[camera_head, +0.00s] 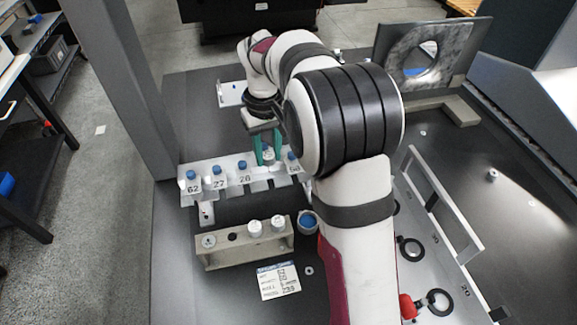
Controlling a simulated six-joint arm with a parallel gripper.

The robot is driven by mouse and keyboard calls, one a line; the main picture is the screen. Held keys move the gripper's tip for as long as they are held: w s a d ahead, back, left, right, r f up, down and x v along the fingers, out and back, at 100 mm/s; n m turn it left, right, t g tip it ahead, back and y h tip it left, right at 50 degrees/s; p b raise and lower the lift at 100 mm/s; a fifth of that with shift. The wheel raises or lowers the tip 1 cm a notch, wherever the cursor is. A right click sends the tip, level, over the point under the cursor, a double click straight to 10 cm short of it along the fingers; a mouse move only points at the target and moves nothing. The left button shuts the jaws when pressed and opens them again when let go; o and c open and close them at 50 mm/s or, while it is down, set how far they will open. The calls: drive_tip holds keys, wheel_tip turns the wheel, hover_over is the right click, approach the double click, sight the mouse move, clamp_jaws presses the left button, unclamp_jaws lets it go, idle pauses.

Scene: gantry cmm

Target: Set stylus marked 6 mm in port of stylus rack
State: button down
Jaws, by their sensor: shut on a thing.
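My gripper (268,157) has teal fingers pointing down over the white rack (262,166). It is shut on a small pale cylinder with a blue top (268,153), seen between the fingers. I cannot read a 6 mm mark on it, nor tell whether it touches the rack. The white rack carries several blue-topped pieces with number tags, such as 62 (191,182), 27 and 28. In front stands a beige block (247,254) with round ports. It holds white-capped pieces (255,228), and one port (232,237) looks dark and empty. I cannot tell which holder is the stylus rack.
A printed card (278,281) lies before the beige block. A blue-topped round container (308,222) stands at its right end. A white tray (440,235) with dark rings and a red knob is on the right. A plate with a round hole (470,50) stands behind. A grey column rises at left.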

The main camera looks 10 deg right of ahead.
sight(268, 154)
drive_tip(key=shift+f, duration=3.1)
drive_tip(key=shift+f, duration=0.2)
drive_tip(key=shift+c, duration=2.3)
unclamp_jaws()
wheel_tip(268, 154, up, 15)
drive_tip(key=shift+f, duration=0.1)
drive_tip(key=shift+r, duration=0.5)
